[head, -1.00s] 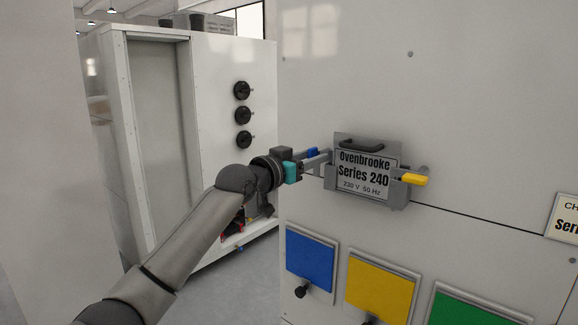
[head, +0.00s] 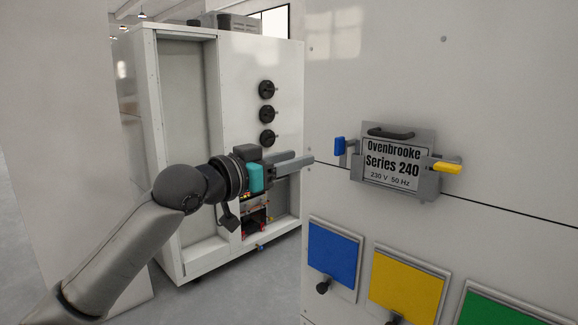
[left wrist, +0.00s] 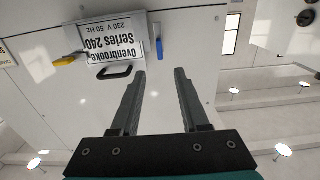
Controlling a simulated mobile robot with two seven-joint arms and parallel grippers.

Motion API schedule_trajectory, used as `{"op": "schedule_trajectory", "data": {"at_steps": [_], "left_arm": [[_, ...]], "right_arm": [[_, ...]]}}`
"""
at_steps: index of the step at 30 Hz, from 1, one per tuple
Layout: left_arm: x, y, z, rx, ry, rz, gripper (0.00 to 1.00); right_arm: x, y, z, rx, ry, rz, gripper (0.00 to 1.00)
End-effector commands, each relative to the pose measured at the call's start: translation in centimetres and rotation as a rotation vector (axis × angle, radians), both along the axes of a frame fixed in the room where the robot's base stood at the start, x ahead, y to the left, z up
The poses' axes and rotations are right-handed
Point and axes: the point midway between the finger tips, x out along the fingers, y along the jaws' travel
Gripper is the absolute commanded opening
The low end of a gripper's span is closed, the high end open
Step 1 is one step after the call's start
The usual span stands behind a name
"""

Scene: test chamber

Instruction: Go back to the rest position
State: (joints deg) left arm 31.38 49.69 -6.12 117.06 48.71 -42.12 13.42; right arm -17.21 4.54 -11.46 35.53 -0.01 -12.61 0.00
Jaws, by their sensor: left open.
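My left gripper (head: 297,163) is open and empty in the head view, left of the nameplate holder and apart from it. In the left wrist view its two fingers (left wrist: 157,88) are spread with nothing between them. The nameplate (head: 391,163), reading "Ovenbrooke Series 240", sits in a grey holder on the white panel, with a black handle (head: 390,133) on top. A blue lever (head: 339,146) is at the holder's left and a yellow lever (head: 446,168) at its right. The nameplate (left wrist: 113,42) appears upside down in the left wrist view. My right gripper is not in view.
Blue (head: 332,255), yellow (head: 406,282) and green (head: 497,309) flaps are on the panel below. A white cabinet (head: 225,70) with several black knobs stands behind my left arm. Grey floor shows at the lower left.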

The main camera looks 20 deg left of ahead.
Motion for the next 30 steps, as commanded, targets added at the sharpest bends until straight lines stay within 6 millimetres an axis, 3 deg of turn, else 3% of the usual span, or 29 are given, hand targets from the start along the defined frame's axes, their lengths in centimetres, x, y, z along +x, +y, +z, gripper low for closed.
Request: {"op": "schedule_trajectory", "data": {"at_steps": [6,20,23,25,29,30], "left_arm": [[-0.8,0.2,0.0,0.001,0.001,-0.001,0.45],[-0.6,0.3,-0.3,-0.001,0.005,0.003,0.45],[0.4,1.2,-2.7,-0.016,0.033,0.027,0.45],[1.6,2.3,-5.9,-0.031,0.07,0.062,0.45],[3.8,4.8,-14.9,-0.054,0.171,0.146,0.45],[4.2,5.5,-17.9,-0.056,0.205,0.174,0.45]], "right_arm": [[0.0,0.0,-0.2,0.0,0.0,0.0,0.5],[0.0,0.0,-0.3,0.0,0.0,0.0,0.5],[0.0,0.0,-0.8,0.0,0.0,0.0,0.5],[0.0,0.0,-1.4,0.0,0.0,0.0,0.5],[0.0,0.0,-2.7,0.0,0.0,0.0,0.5],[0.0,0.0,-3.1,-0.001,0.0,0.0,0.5]]}}
